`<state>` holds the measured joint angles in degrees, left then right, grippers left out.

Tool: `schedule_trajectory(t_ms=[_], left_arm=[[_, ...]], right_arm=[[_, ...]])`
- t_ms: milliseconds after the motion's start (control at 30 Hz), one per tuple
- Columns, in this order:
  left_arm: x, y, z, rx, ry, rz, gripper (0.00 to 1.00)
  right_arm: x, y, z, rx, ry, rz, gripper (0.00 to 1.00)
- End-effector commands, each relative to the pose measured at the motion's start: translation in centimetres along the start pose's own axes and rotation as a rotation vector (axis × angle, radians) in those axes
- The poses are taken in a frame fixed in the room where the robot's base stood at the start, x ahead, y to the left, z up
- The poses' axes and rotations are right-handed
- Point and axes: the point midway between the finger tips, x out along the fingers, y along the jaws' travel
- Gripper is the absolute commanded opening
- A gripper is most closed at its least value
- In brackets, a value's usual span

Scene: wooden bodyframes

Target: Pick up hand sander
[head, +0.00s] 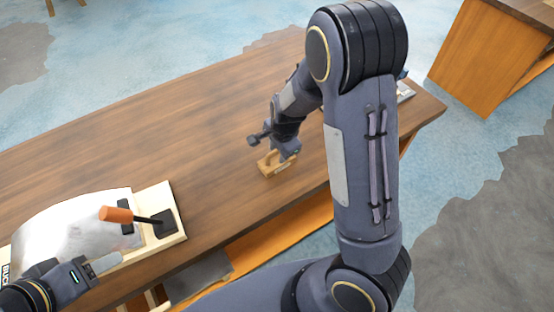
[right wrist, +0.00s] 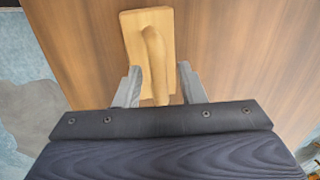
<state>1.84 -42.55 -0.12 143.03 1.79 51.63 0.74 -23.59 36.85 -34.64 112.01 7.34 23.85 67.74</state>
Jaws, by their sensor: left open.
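The hand sander is a light wooden block with a rounded wooden handle; it lies on the workbench under my right gripper in the head view (head: 267,168). In the right wrist view the hand sander (right wrist: 134,30) is at the top centre, its handle pointing toward the gripper. My right gripper (right wrist: 159,70) is open, one finger on each side of the handle's near end, with gaps visible. In the head view my right gripper (head: 287,158) partly hides the sander. My left gripper (head: 98,268) is open at the lower left, beside the metal-sheeted fixture, far from the sander.
The wooden workbench (head: 150,130) is mostly clear around the sander. A fixture (head: 75,225) with a curved metal sheet and an orange-handled clamp (head: 117,214) stands at the left. Something partly hidden lies near the bench's right end. Another wooden table (head: 480,60) stands at upper right.

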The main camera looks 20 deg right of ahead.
Motion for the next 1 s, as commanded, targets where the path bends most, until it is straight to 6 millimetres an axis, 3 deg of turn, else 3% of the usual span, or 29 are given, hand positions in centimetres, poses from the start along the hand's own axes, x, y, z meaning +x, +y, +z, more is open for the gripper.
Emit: schedule_trajectory(t_ms=[233,500,1000], left_arm=[[0.0,0.0,0.0,0.000,0.000,0.000,0.51],[0.0,0.0,0.0,0.000,0.000,0.000,0.51],[0.0,0.0,0.0,0.000,0.000,0.000,0.51]], right_arm=[[0.2,0.0,0.0,0.001,0.000,-0.001,0.35],[0.1,0.0,0.0,0.001,0.000,-0.001,0.00],[-0.9,-0.3,0.0,-0.001,0.001,-0.004,0.00]])
